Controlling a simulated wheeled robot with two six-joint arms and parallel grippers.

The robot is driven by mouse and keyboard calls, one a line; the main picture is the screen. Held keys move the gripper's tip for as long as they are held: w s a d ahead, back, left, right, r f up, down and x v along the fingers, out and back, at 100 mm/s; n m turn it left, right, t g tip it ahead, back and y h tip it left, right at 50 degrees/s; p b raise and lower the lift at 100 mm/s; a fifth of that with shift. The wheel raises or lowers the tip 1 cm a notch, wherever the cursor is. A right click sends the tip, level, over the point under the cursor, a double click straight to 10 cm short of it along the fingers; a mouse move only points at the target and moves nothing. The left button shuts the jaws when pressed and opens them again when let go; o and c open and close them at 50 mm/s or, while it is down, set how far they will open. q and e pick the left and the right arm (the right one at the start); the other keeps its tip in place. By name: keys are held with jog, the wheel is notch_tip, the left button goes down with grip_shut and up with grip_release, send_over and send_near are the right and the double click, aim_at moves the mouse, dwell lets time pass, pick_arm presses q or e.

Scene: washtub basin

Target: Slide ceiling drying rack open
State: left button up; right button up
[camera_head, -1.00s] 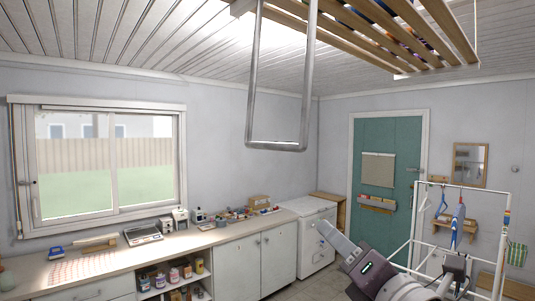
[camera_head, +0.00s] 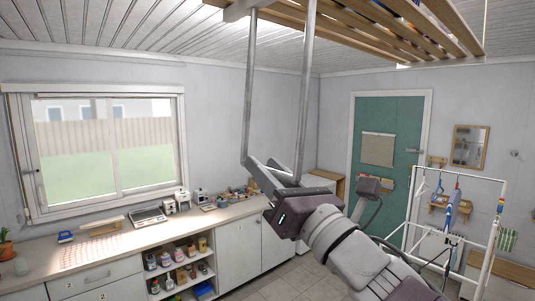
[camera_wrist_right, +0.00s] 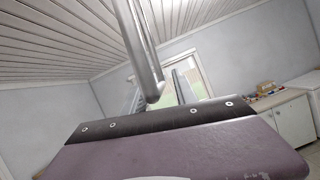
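The ceiling drying rack (camera_head: 455,27) has wooden slats and hangs at the top of the head view. A grey metal U-shaped handle (camera_head: 305,90) hangs down from it. My right gripper (camera_head: 260,163) is at the bottom of this handle, its two fingers apart, with the bottom bar at or between them; the fingers partly hide the bar. In the right wrist view the handle (camera_wrist_right: 138,45) comes down and bends just beyond the dark edge of my gripper. Whether the fingers touch the bar I cannot tell.
A counter (camera_head: 120,245) with bottles and small items runs under the window (camera_head: 105,150). A teal door (camera_head: 400,125) is at the back. A white clothes frame (camera_head: 497,220) with hangers stands at the right. The air left of the handle is clear.

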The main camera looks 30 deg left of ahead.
jog(key=shift+s, duration=0.15)
jog(key=shift+c, duration=0.5)
grip_shut()
dwell(0.9)
